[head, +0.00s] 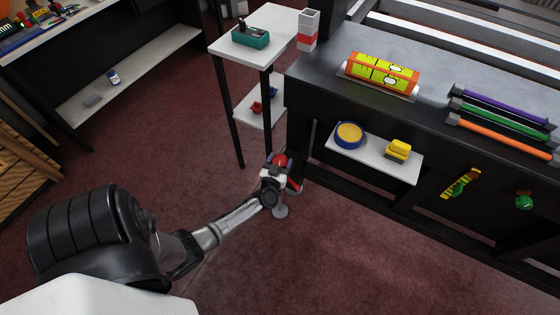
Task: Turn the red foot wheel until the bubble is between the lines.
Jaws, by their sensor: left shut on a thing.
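The red foot wheel (280,159) is low at the near corner of the dark table, by its leg. My left gripper (281,170) reaches down to it from the left and is shut on it, covering part of the wheel. Below the gripper is a grey round foot (280,211) on the floor. The orange level with a yellow vial (382,72) lies on the table top. Dark lines cross its vial, but the bubble is too small to place against them surely. My right gripper is not in view.
Purple, green and orange bars (500,127) lie on the table (450,65). A white shelf (372,160) below bears a blue-and-yellow round thing and yellow blocks. A white side stand (262,27) is close behind my left gripper. The floor in front is clear.

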